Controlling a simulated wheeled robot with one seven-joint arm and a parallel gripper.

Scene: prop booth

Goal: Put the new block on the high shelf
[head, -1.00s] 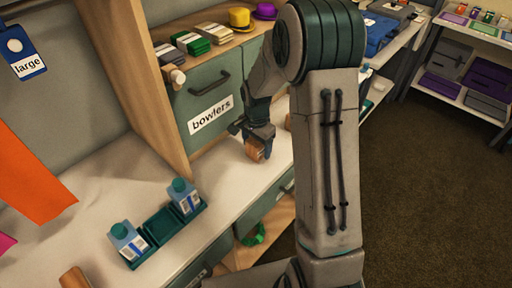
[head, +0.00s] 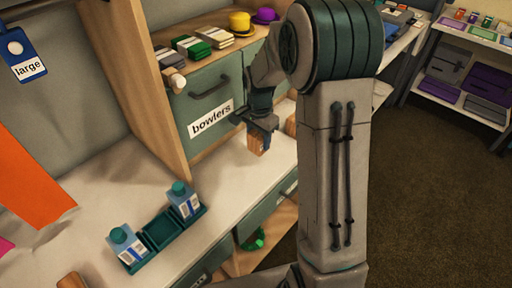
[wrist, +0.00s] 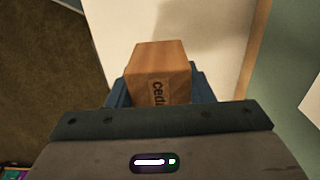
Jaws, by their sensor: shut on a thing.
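My gripper (head: 262,128) is over the right part of the white counter, in front of the drawer labelled "bowlers". It is shut on a wooden block (head: 257,142), which shows below the fingers. In the wrist view the same block (wrist: 160,68) sits between the blue fingers, with a label whose visible letters begin "ced"; the rest is hidden. The high shelf (head: 222,53) may be the wooden top above the "bowlers" drawer, which carries several stacks, a yellow hat and a purple hat. A second wooden piece (head: 291,122) stands partly hidden behind my arm.
A green tray (head: 160,235) with two blue-capped cartons stands on the counter (head: 110,190) at the left. A wooden upright panel (head: 150,85) rises between tray and drawer. Another wooden piece (head: 71,280) lies at the front left. Brown floor is free at the right.

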